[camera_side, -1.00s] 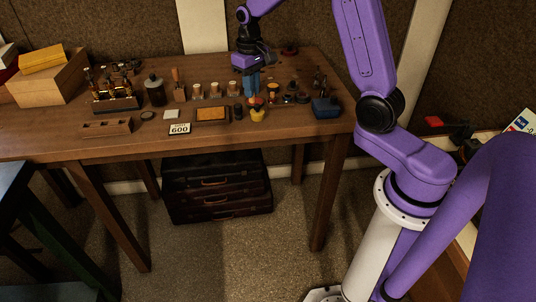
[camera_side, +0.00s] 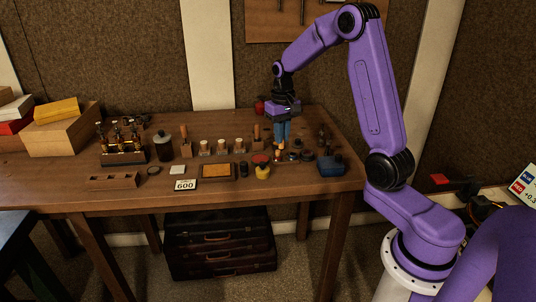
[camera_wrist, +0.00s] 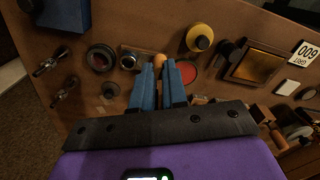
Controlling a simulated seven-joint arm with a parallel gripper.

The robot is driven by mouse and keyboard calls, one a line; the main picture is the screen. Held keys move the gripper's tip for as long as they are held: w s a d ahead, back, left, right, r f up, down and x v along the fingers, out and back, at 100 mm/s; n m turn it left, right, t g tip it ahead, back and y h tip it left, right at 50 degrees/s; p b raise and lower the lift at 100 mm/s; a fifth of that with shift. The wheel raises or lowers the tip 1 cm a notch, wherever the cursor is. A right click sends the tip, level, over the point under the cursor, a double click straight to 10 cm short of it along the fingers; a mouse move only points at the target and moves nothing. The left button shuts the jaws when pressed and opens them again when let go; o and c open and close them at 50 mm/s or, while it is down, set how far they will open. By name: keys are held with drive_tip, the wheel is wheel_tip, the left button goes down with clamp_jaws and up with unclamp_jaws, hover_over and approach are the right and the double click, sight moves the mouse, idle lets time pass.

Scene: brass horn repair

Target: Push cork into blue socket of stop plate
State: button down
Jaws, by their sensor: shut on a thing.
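My gripper (camera_side: 282,140) points down over the right part of the bench. Its blue fingers (camera_wrist: 160,72) are shut on a small tan-orange round thing, which looks like the cork (camera_wrist: 160,59), at the fingertips. Beside and partly behind the fingertips lies a small metallic plate with a ring-shaped socket (camera_wrist: 129,61); it may be the stop plate, but its socket colours cannot be made out. Whether the cork touches the plate cannot be told, as the fingers hide part of this spot.
A blue box (camera_side: 331,167) sits to the right. A dark round tin (camera_wrist: 101,58) lies near the plate.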

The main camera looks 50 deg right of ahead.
drive_tip(key=d+m, duration=0.1)
drive_tip(key=d, duration=0.6)
drive_tip(key=shift+r+m, duration=0.25)
drive_tip(key=shift+m, duration=0.05)
drive_tip(key=shift+s+a, duration=0.1)
drive_tip(key=shift+f, duration=2.4)
drive_tip(key=shift+f, duration=1.45)
drive_tip(key=c, duration=0.8)
unclamp_jaws()
drive_tip(key=shift+o, duration=0.2)
drive_tip(key=shift+r, duration=0.1)
wheel_tip(320, 180, up, 7)
